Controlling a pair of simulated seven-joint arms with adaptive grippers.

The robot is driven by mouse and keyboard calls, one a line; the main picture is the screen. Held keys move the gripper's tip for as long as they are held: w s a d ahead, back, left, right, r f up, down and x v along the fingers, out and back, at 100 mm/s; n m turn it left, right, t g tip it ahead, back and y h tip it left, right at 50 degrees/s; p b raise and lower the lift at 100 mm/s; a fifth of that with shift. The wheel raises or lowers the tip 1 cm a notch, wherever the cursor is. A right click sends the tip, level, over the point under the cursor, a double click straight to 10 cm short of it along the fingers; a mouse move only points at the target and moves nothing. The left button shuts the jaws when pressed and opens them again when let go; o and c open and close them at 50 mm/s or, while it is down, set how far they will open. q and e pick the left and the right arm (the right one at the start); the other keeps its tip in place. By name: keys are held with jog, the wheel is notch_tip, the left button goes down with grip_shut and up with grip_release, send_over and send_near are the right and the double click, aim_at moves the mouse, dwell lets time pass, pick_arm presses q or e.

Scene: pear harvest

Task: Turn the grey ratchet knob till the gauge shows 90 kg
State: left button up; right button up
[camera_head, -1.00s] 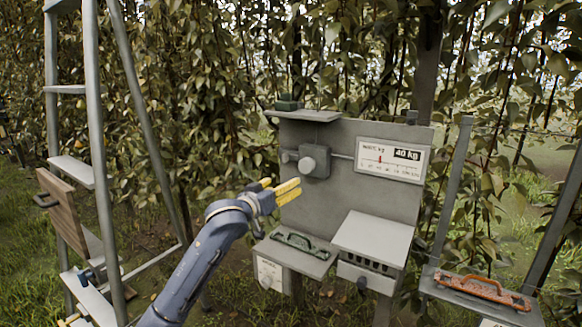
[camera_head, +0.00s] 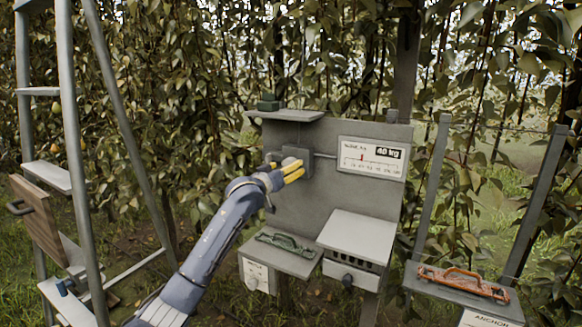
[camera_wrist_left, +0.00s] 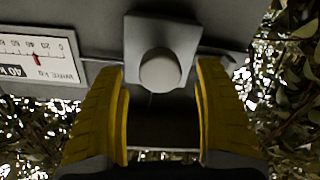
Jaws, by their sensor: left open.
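The grey ratchet knob (camera_wrist_left: 160,70) is a round pale knob on a square grey block (camera_wrist_left: 178,34) fixed to the grey board (camera_head: 320,190). In the head view my gripper mostly hides the knob. The gauge (camera_head: 372,158) to its right reads 40 kg, with a red pointer near the left part of its scale; it also shows upside down in the left wrist view (camera_wrist_left: 38,62). My left gripper (camera_head: 296,168) has yellow fingers, open, one on each side just short of the knob, and empty between them. My right gripper is not in view.
A metal ladder (camera_head: 75,150) stands at the left. Below the board are a shelf with a green tool (camera_head: 286,243) and a white box (camera_head: 355,232). A red-orange tool (camera_head: 463,282) lies on a stand at the right. A small shelf (camera_head: 286,115) juts out above the knob.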

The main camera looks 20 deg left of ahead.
pick_arm(q)
jog(key=shift+w+d, duration=0.2)
jog(key=shift+w, duration=0.75)
jog(key=shift+w+d, duration=0.15)
jog(key=shift+w, duration=0.75)
jog(key=c, duration=1.3)
